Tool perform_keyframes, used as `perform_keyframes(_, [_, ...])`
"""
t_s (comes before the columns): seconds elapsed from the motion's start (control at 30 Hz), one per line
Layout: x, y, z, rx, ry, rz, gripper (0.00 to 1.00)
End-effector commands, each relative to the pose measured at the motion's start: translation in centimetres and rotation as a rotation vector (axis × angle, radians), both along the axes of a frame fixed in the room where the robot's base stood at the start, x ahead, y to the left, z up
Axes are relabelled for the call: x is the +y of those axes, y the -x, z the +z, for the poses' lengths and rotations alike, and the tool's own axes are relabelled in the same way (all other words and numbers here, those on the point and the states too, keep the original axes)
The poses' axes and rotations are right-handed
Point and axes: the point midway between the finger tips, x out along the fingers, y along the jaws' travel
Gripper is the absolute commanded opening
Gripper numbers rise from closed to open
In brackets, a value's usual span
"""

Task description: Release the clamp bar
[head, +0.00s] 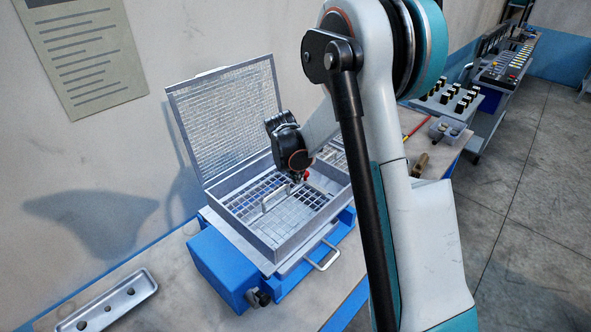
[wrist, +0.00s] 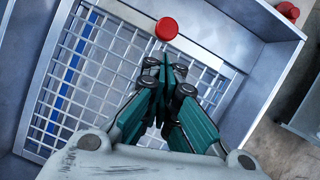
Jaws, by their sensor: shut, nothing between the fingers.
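A grey metal sieve frame box (head: 262,243) sits on a blue machine (head: 218,262), with a mesh lid (head: 222,115) standing open behind it. Inside is a grid of square openings. In the wrist view, a flat pale metal bar (wrist: 211,53), apparently the clamp bar, crosses the grid and carries a round red knob (wrist: 166,28). A bit of red also shows near the fingers in the head view (head: 306,176). My gripper (wrist: 168,66) is shut and empty over the grid, its fingertips just below the knob in the picture. I cannot tell whether they touch.
A second red knob (wrist: 288,10) lies outside the box wall. A pale upright handle (head: 276,199) stands within the box. Small items lie on the bench right of my arm.

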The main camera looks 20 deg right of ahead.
Motion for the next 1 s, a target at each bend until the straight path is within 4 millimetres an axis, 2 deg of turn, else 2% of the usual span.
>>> perform_keyframes(0.1, [-0.5, -0.4, -1.5, 0.0, 0.0, -0.001, 0.0])
perform_keyframes(0.23, [-0.7, -0.6, -2.3, 0.0, 0.0, 0.0, 0.0])
perform_keyframes(0.67, [-0.9, -0.6, -2.6, 0.0, 0.0, 0.0, 0.0])
perform_keyframes(0.77, [-1.7, -1.0, -2.6, 0.001, 0.0, -0.001, 0.0])
perform_keyframes(1.0, [-5.0, -2.3, -2.7, 0.0, -0.001, -0.002, 0.0])
